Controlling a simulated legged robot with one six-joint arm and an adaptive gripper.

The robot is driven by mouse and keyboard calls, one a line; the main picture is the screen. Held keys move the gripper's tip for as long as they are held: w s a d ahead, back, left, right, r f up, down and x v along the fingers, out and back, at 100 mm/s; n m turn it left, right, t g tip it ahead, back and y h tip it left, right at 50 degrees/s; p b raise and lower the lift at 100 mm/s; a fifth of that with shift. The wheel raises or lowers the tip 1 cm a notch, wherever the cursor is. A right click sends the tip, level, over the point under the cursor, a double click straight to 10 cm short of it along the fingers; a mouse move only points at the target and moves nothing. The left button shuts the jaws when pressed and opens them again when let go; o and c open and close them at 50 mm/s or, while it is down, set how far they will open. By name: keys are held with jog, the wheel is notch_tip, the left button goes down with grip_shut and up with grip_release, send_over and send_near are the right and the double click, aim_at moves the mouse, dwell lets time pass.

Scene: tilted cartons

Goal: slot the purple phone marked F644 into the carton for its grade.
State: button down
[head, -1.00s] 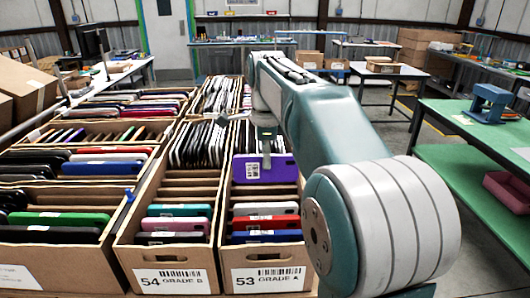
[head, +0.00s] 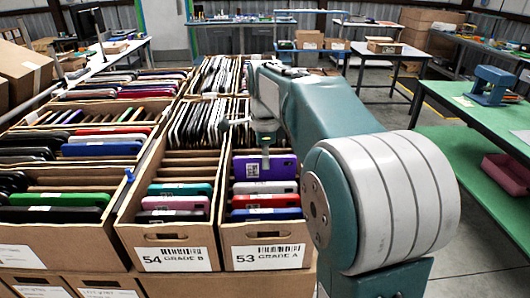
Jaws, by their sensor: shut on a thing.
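The purple phone (head: 280,168) stands upright over the carton marked 53 GRADE A (head: 234,233), just behind a white phone in its front row. It has a small white label on its left side, too small to read. My gripper (head: 265,160) is shut on the phone's top edge from above. The phone's lower part is hidden behind the white phone, so I cannot tell whether it touches the carton's bottom. The carton marked 54 GRADE B (head: 130,236) stands directly to the left.
White, blue and red phones (head: 267,214) fill the front of the Grade A carton. Green, pink and black phones (head: 176,202) fill the front of the Grade B carton. More cartons of phones (head: 75,247) stand left. A green workbench (head: 485,165) is at right.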

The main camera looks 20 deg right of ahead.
aim_at(265, 180)
jog(key=shift+f, duration=2.1)
jog(key=shift+f, duration=0.2)
jog(key=c, duration=0.5)
grip_release()
jog(key=shift+c, duration=0.2)
notch_tip(265, 180, up, 12)
jog(key=shift+f, duration=0.1)
